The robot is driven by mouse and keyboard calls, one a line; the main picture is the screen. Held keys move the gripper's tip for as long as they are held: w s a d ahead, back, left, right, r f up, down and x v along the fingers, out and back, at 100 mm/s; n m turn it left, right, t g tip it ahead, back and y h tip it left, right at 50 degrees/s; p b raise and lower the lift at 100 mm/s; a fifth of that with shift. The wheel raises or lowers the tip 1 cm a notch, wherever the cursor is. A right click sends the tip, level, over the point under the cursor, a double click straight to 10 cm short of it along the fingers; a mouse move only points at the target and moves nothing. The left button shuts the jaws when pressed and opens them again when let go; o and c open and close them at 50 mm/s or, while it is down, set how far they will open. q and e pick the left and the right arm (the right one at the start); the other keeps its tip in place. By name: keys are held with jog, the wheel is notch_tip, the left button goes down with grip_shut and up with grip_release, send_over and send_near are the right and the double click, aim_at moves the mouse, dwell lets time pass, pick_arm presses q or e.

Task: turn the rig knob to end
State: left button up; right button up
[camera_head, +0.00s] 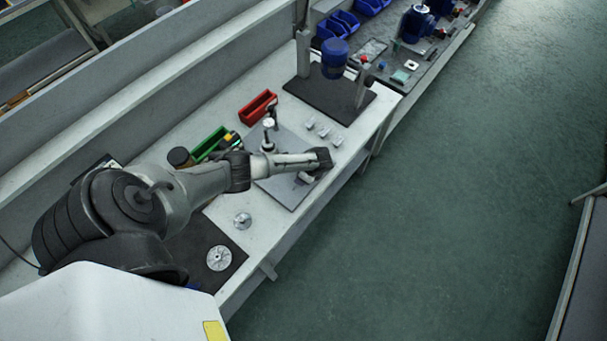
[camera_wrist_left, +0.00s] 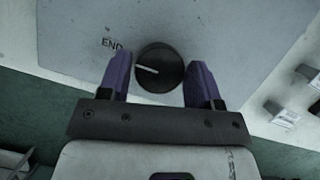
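The rig knob (camera_wrist_left: 160,68) is round and black with a white pointer line, set on a grey plate (camera_wrist_left: 225,30). Its pointer aims left and slightly up in the wrist view. The printed END label (camera_wrist_left: 112,44) is up and left of the knob. My left gripper (camera_head: 305,178) is over the near right part of the rig plate (camera_head: 285,192); its purple fingers stand on either side of the knob, apparently with small gaps. The gripper and arm hide the knob in the head view. My right gripper is not in view.
A red bin (camera_head: 257,107) and a green bin (camera_head: 208,144) stand behind the plate. Several small grey blocks (camera_head: 323,131) lie to its right. A metal disc (camera_head: 219,258) lies on a dark mat at the near end. The aisle floor (camera_head: 450,200) is clear.

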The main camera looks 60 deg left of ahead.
pick_arm(q)
jog(key=shift+o, duration=1.4)
jog(key=p+v, duration=0.1)
jog(key=v, duration=1.2)
jog(key=shift+w+d+r+p, duration=0.15)
jog(key=shift+r+p, duration=0.2)
jog(key=shift+p, duration=0.05)
